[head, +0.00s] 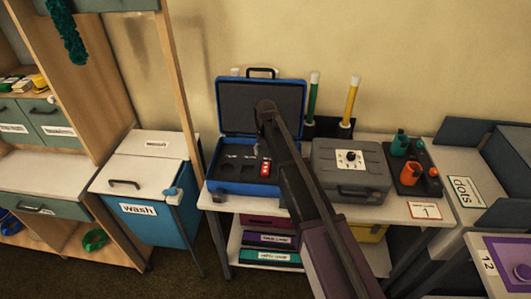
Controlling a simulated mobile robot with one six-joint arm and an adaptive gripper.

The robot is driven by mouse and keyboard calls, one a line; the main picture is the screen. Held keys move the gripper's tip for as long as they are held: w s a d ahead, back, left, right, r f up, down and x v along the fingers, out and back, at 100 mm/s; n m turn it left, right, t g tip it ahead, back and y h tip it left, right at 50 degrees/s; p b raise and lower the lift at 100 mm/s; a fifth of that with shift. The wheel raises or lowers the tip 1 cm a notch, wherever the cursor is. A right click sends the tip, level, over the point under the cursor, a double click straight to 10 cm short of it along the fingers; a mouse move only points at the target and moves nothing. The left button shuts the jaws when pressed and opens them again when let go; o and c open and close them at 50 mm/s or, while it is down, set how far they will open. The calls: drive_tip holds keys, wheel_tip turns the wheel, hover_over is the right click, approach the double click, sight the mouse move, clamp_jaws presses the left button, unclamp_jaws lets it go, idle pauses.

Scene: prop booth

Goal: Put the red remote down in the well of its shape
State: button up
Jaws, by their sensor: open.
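The red remote (265,169), a small upright-looking bar with pale buttons, shows in the right part of the open blue case (245,188). Whether it lies fully in a well or on the foam is too small to tell. Dark wells (229,169) with small white labels show in the foam left of it. My gripper (267,138) is at the end of my dark arm, above the case and just over the remote. It is open; its fingers blend into the dark foam, and my arm covers the case's right side.
A grey case with a dial (351,172) stands right of the blue case. Further right is a dark tray (411,181) with green and orange pieces. Green (312,100) and yellow (350,103) sticks stand behind. A blue wash bin (150,230) stands left.

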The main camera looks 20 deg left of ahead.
drive_tip(key=shift+r+p, duration=1.85)
drive_tip(key=shift+r, duration=0.35)
drive_tip(key=s+d+m, duration=0.1)
drive_tip(key=d+m, duration=0.5)
drive_tip(key=d, duration=0.2)
drive_tip(key=s+d+m, duration=0.2)
drive_tip(key=d+m, duration=0.4)
drive_tip(key=d, duration=0.2)
drive_tip(key=s+d+m, duration=0.1)
drive_tip(key=d+m, duration=0.5)
drive_tip(key=d, duration=0.2)
drive_tip(key=shift+s, duration=0.3)
drive_tip(key=s+d+m, duration=0.6)
drive_tip(key=d+m, duration=0.3)
drive_tip(key=m, duration=0.1)
drive_tip(key=s+d+m, duration=0.6)
drive_tip(key=d+m, duration=0.4)
drive_tip(key=shift+s+d+m, duration=0.15)
drive_tip(key=shift+d+m, duration=0.1)
drive_tip(key=shift+m, duration=0.05)
